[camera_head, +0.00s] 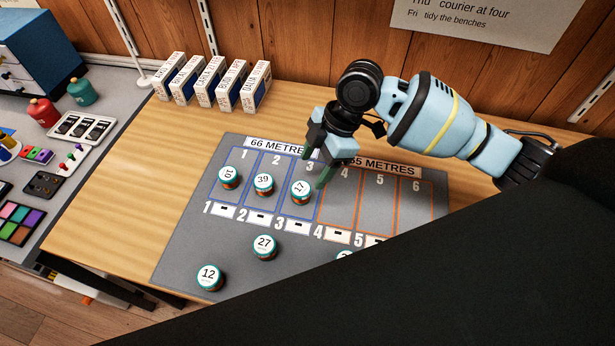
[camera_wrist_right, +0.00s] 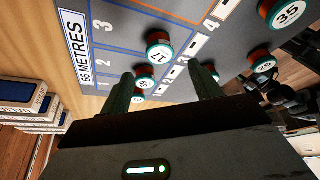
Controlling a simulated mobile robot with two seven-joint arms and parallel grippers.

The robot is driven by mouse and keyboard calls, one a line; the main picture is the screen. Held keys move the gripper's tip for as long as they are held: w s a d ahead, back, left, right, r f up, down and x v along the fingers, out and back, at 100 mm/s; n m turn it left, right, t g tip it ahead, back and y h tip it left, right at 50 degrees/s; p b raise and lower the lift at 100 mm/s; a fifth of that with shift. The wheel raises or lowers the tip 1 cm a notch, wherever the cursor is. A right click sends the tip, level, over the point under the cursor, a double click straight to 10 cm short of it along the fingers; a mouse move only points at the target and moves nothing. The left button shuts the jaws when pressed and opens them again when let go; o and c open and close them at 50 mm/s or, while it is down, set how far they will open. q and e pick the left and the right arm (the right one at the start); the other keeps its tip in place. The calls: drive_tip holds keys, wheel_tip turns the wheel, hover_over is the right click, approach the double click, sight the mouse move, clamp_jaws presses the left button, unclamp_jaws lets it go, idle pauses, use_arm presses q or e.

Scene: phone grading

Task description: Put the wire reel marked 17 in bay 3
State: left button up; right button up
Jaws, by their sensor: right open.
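The wire reel marked 17 (camera_head: 301,191) stands upright in bay 3 (camera_head: 303,211), the rightmost blue-outlined bay under the 66 METRES label. My right gripper (camera_head: 322,168) is open, above and just to the right of the reel's far side, holding nothing. In the right wrist view, reel 17 (camera_wrist_right: 158,50) is beyond the two spread fingers (camera_wrist_right: 165,90), and no finger visibly touches it. My left gripper is not in view.
Reel 10 (camera_head: 228,177) is in bay 1 and reel 39 (camera_head: 263,183) in bay 2. Reels 27 (camera_head: 265,246) and 12 (camera_head: 209,277) stand on the mat (camera_head: 180,255) in front. Orange-outlined bay 4 (camera_head: 340,205) looks empty. White boxes (camera_head: 210,80) stand at the back.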

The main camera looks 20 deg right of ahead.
drive_tip(key=shift+v, duration=1.95)
